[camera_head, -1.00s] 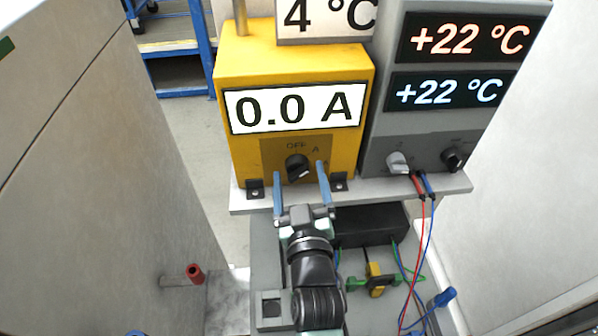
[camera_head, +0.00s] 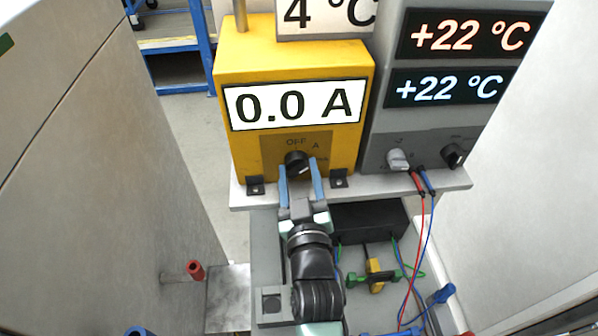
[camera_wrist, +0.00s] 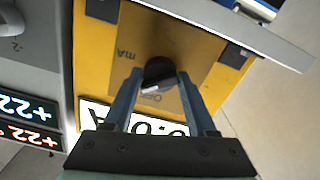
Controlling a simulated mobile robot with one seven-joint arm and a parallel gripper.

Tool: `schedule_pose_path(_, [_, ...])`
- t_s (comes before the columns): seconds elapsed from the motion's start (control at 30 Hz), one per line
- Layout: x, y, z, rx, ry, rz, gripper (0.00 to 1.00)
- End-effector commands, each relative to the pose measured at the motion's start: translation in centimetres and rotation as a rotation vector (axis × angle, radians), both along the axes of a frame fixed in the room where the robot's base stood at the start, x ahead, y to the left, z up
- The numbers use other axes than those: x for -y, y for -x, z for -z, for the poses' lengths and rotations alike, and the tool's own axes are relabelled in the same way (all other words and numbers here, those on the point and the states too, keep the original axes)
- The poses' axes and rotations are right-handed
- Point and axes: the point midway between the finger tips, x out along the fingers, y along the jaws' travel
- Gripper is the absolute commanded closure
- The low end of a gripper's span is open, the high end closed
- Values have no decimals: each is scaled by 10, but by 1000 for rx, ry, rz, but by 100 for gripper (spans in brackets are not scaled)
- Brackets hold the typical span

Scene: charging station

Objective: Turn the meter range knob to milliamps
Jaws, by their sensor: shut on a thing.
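The black meter range knob (camera_head: 297,162) is on the front of the yellow meter (camera_head: 232,150), below its display reading 0.0 A. Labels OFF and A show near it, and a partly hidden mA label is at its right.
A grey unit (camera_head: 375,145) with two +22 °C displays and its own knobs stands close on the right. Red and blue leads (camera_head: 423,230) hang from it. The shelf edge (camera_head: 440,186) runs under both units. Pale walls stand on both sides.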

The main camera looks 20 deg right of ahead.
Motion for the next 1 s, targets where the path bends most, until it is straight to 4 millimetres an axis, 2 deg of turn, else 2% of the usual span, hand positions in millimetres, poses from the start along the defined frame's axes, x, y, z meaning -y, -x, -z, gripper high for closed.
schedule_pose_path(0.33, [0, 0, 0, 39, -144, 0, 98])
schedule_pose_path(1.0, [-1, 0, -1, 195, -684, 0, 98])
